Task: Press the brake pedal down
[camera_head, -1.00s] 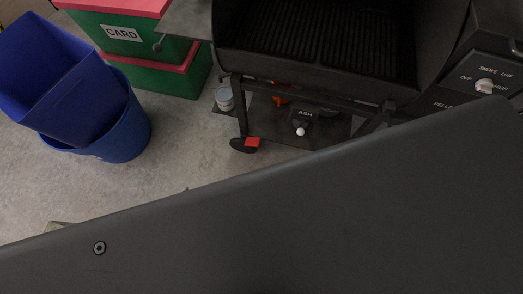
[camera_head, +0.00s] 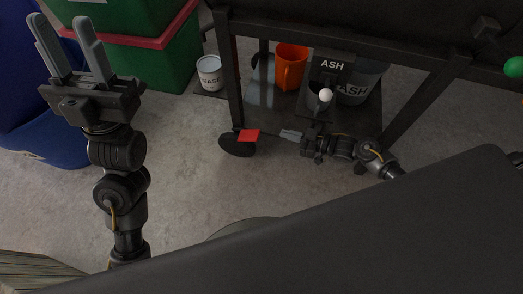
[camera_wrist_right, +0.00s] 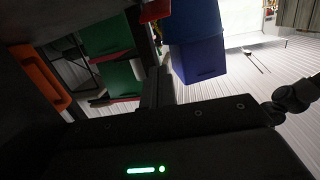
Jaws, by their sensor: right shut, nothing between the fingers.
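The red brake pedal (camera_head: 248,135) sticks out at the dark caster wheel (camera_head: 237,146) under the front left leg of the grill cart. It looks tilted slightly. My right gripper (camera_head: 284,133) is shut and empty, low down just right of the pedal, its fingertips pointing left at it with a small gap. In the right wrist view a red piece, likely the pedal (camera_wrist_right: 155,10), shows at the top edge, beyond the gripper fingers (camera_wrist_right: 156,82). My left gripper (camera_head: 60,18) is open and empty, raised at the far left, away from the pedal.
The cart's lower shelf (camera_head: 262,100) holds an orange cup (camera_head: 291,67) and an ash bucket (camera_head: 364,82). A grease can (camera_head: 209,73) stands left of the cart leg (camera_head: 231,75). Green boxes (camera_head: 158,62) and a blue bin (camera_head: 45,137) are at left. The floor in front is clear.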

